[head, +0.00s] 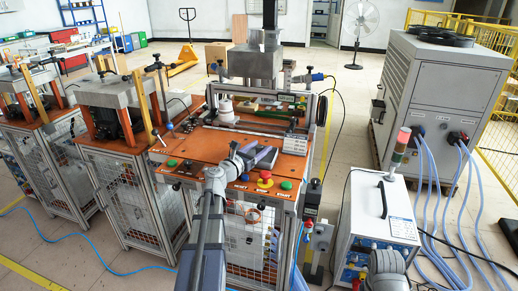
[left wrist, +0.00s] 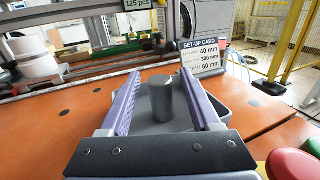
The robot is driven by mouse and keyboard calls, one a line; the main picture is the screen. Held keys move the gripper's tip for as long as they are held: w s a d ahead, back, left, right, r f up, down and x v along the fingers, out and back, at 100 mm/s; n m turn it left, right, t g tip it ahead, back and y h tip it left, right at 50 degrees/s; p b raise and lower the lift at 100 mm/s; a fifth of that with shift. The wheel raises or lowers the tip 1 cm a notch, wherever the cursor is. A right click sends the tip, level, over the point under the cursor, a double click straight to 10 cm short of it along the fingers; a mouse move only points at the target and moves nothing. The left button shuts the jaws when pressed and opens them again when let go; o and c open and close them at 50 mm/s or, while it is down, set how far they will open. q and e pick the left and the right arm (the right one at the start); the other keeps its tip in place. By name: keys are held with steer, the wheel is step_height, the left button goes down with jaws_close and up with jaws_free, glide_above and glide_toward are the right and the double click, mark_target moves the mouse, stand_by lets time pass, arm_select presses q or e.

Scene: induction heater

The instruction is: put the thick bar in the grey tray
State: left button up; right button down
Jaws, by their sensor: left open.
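A grey tray (left wrist: 240,101) lies on the orange bench top, partly hidden by my gripper. A dark grey thick bar (left wrist: 160,104) stands upright in the tray in the left wrist view. My left gripper (left wrist: 157,76) is open, with its two purple fingers on either side of the bar and a visible gap to each. In the head view my left gripper (head: 262,156) is over the front middle of the bench and hides most of the tray and bar. My right gripper is not visible.
A set-up card (left wrist: 202,57) stands behind the tray. A red emergency button (head: 264,180) and green buttons line the bench's front edge. White round pieces (head: 226,112) stand at the back left. Orange bench top (left wrist: 50,118) left of the tray is mostly clear.

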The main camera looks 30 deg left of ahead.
arm_select(q)
steer(key=shift+r+p, duration=0.3)
steer(key=s, duration=0.8)
steer(key=s+a, duration=0.1)
steer(key=s, duration=0.3)
steer(key=shift+f, duration=0.15)
steer(key=shift+a, duration=0.1)
steer(key=shift+o, duration=0.3)
stand_by(1.3)
